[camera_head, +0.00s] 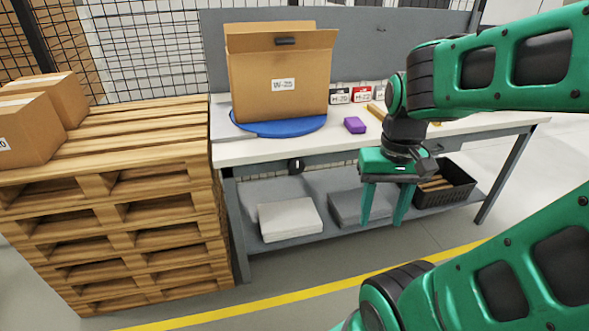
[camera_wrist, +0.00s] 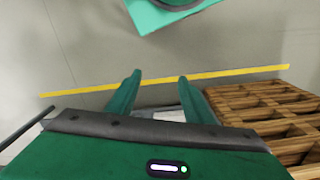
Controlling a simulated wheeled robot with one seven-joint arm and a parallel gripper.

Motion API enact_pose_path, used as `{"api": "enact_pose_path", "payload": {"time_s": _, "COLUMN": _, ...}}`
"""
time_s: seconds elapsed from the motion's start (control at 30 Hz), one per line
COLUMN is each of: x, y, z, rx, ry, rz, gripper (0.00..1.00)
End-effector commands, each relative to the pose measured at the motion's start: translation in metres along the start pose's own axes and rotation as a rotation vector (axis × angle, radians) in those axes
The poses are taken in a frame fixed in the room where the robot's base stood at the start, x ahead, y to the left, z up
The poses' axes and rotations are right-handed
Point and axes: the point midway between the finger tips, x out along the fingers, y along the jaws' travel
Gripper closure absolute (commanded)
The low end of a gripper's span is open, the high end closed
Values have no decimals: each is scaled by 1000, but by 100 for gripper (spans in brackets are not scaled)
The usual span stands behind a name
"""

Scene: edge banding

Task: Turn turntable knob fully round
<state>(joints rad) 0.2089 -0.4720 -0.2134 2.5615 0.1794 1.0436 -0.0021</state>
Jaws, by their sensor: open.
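The turntable is a blue disc (camera_head: 280,128) on the white workbench, with an open-topped cardboard box (camera_head: 275,80) standing on it. A small round black knob (camera_head: 297,165) with a white mark sits at the bench's front edge, below the turntable. My gripper (camera_head: 383,218) points down in front of the bench, to the right of the knob and apart from it. Its two green fingers are spread and empty. In the wrist view my gripper (camera_wrist: 160,77) also shows parted fingers with only floor between the tips. The knob cannot be made out there.
A purple block (camera_head: 355,125) and small labelled boxes (camera_head: 361,94) are on the workbench (camera_head: 240,153). Its lower shelf holds a pale stack (camera_head: 290,218) and a black crate (camera_head: 447,190). Stacked wooden pallets (camera_head: 150,135) with cartons adjoin the left. Floor in front is clear.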

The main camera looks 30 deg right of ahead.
Motion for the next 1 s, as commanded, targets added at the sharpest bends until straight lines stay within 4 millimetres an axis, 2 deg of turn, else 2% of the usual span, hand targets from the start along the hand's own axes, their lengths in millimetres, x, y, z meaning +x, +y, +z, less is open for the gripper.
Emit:
{"api": "enact_pose_path", "payload": {"time_s": 0.03, "x": -3, "y": 4, "z": 5, "rx": 2, "ry": 18, "rz": -5, "gripper": 40}}
{"api": "enact_pose_path", "payload": {"time_s": 0.07, "x": -2, "y": 5, "z": 2, "rx": 3, "ry": 25, "rz": -2, "gripper": 33}}
{"api": "enact_pose_path", "payload": {"time_s": 0.1, "x": 0, "y": 5, "z": -5, "rx": 2, "ry": 40, "rz": 4, "gripper": 30}}
{"api": "enact_pose_path", "payload": {"time_s": 0.17, "x": 5, "y": -2, "z": -19, "rx": -6, "ry": 68, "rz": 13, "gripper": 30}}
{"api": "enact_pose_path", "payload": {"time_s": 0.27, "x": 18, "y": -4, "z": -58, "rx": -10, "ry": 146, "rz": 39, "gripper": 30}}
{"api": "enact_pose_path", "payload": {"time_s": 0.43, "x": 43, "y": -10, "z": -138, "rx": -40, "ry": 326, "rz": 87, "gripper": 30}}
{"api": "enact_pose_path", "payload": {"time_s": 0.6, "x": 68, "y": -23, "z": -210, "rx": -88, "ry": 505, "rz": 112, "gripper": 30}}
{"api": "enact_pose_path", "payload": {"time_s": 0.8, "x": 98, "y": -47, "z": -280, "rx": -152, "ry": 711, "rz": 107, "gripper": 30}}
{"api": "enact_pose_path", "payload": {"time_s": 1.0, "x": 127, "y": -77, "z": -330, "rx": -210, "ry": 914, "rz": 66, "gripper": 30}}
